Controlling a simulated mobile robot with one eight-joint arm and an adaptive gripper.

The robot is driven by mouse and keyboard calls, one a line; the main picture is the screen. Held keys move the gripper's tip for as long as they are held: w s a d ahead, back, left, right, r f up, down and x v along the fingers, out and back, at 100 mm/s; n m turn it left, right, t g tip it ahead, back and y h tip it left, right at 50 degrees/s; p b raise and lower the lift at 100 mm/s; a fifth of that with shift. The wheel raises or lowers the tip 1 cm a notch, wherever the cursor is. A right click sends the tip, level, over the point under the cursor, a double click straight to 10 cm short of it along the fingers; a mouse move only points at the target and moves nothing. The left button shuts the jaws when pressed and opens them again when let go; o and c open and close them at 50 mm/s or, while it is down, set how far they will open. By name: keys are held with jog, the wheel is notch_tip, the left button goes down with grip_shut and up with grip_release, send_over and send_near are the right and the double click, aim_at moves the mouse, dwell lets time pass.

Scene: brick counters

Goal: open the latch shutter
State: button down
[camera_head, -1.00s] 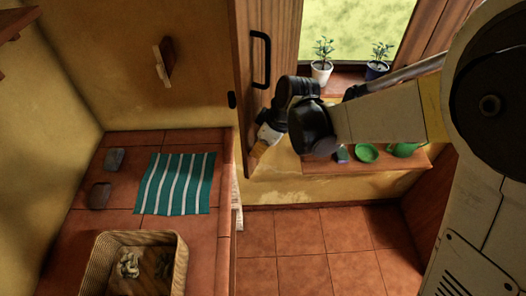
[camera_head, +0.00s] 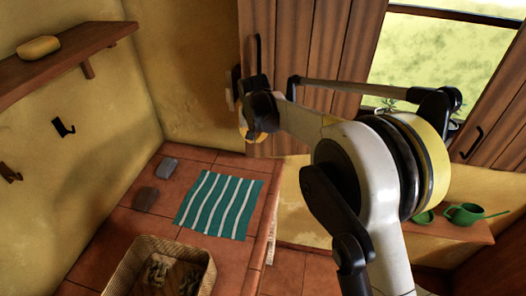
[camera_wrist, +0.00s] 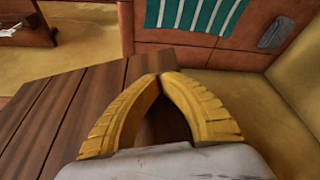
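The brown plank shutter (camera_head: 335,45) stands left of the window in the head view, with a black upright handle (camera_head: 258,55) near its left edge. My gripper (camera_head: 247,135) is at the shutter's lower left side, partly hidden by my wrist. In the wrist view my yellow gripper fingers (camera_wrist: 160,76) meet at their tips, with nothing visible held between them. They are in front of the dark shutter planks (camera_wrist: 85,105); contact is unclear. A wooden latch piece (camera_head: 235,85) on the wall is partly hidden beside my wrist.
A wall shelf (camera_head: 70,60) is at upper left.

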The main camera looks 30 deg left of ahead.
jog(key=shift+m, duration=0.7)
jog(key=shift+w+a, duration=0.65)
jog(key=shift+w, duration=0.25)
jog(key=shift+w+a, duration=0.6)
jog(key=shift+w, duration=0.3)
